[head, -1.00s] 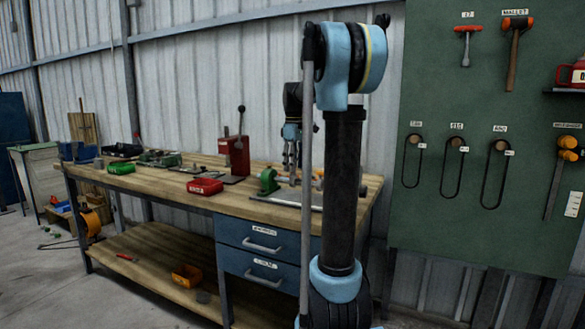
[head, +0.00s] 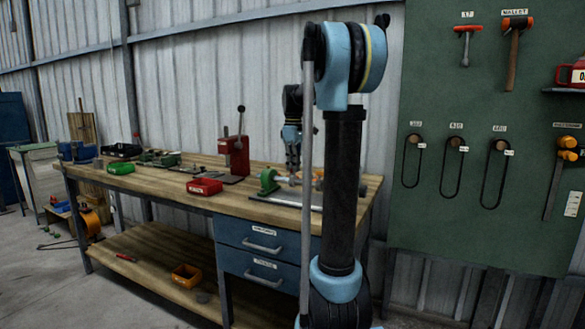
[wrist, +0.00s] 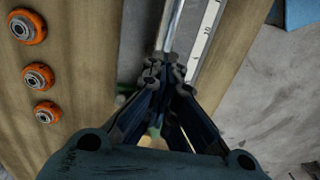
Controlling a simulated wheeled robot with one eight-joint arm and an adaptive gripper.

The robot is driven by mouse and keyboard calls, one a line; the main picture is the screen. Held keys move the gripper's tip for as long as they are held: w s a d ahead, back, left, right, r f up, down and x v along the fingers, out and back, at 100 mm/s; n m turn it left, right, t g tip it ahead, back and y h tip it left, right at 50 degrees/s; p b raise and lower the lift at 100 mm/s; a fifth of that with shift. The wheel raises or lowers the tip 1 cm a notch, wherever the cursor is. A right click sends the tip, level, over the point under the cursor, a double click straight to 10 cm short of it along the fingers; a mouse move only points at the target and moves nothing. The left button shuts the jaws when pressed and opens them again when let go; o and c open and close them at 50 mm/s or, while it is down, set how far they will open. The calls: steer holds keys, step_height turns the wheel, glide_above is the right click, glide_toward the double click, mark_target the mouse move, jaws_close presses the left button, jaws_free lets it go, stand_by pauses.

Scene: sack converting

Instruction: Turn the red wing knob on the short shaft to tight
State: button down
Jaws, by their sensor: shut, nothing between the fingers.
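My gripper (head: 293,168) is over the right part of the workbench in the head view, its fingers close together. In the wrist view my gripper (wrist: 165,72) has its fingertips drawn together over a bright metal shaft (wrist: 173,25), with nothing seen between them. I cannot tell whether the tips touch the shaft. The red wing knob cannot be made out in either view; the fingers hide what is under them. A green fixture (head: 268,180) stands on the bench just left of my gripper.
A white ruled scale (wrist: 203,42) runs beside the shaft. Several orange-rimmed rings (wrist: 37,77) lie on the wood to the left. A red bin (head: 204,187) and a red lever press (head: 236,155) stand left on the workbench (head: 150,185). A green tool board (head: 480,190) is at right.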

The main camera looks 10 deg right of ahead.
steer(key=shift+m, duration=0.3)
steer(key=m, duration=1.3)
steer(key=shift+m, duration=2.1)
steer(key=c, duration=1.9)
jaws_free()
steer(key=shift+o, duration=1.1)
